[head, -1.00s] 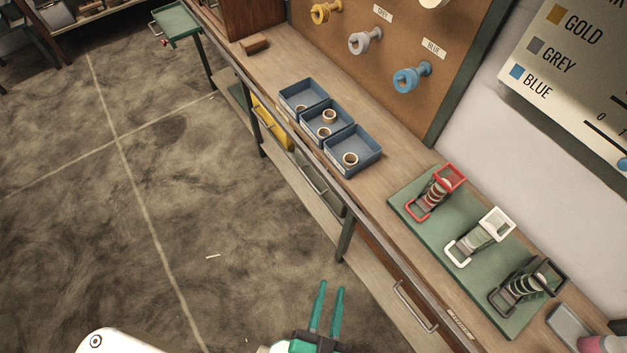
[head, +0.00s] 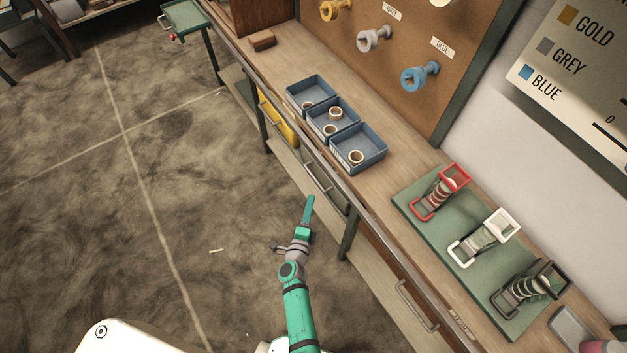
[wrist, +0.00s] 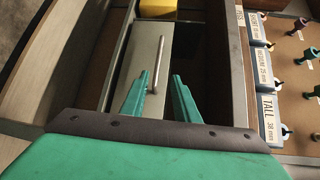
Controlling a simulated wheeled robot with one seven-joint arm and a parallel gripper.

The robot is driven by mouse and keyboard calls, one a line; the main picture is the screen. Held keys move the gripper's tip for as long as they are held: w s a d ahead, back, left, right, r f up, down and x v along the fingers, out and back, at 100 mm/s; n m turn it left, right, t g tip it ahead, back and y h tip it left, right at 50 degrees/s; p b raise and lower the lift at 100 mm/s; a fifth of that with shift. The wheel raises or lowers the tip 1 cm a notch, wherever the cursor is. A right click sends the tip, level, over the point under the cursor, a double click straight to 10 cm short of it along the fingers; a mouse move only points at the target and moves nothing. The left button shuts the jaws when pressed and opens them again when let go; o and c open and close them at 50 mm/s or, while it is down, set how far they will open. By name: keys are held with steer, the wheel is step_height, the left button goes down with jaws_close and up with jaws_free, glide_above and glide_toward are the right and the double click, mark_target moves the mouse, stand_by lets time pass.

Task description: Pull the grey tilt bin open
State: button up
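The grey tilt bin (head: 338,197) hangs under the workbench in the head view, beside the yellow bin, and looks closed. Its grey front (wrist: 133,75) and metal bar handle (wrist: 160,55) show in the wrist view. My gripper (head: 309,202) is beside the bin's front in the head view. In the wrist view my gripper (wrist: 161,76) is open, with one green finger on each side of the handle's near end. The fingers look apart from the bar. I cannot tell how deep the handle sits between them.
The yellow bin (head: 281,121) is just beyond the grey one. A bench leg (head: 348,240) and a drawer with a handle (head: 415,305) are on the near side. Blue trays with tape rolls (head: 371,142) and a green board (head: 425,222) lie on the bench top. The floor at left is clear.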

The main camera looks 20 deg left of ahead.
steer(key=w+a+f, duration=0.2)
steer(key=w, duration=0.9)
steer(key=shift+a+m, duration=0.3)
steer(key=shift+a, duration=0.1)
steer(key=shift+w, duration=0.1)
jaws_close()
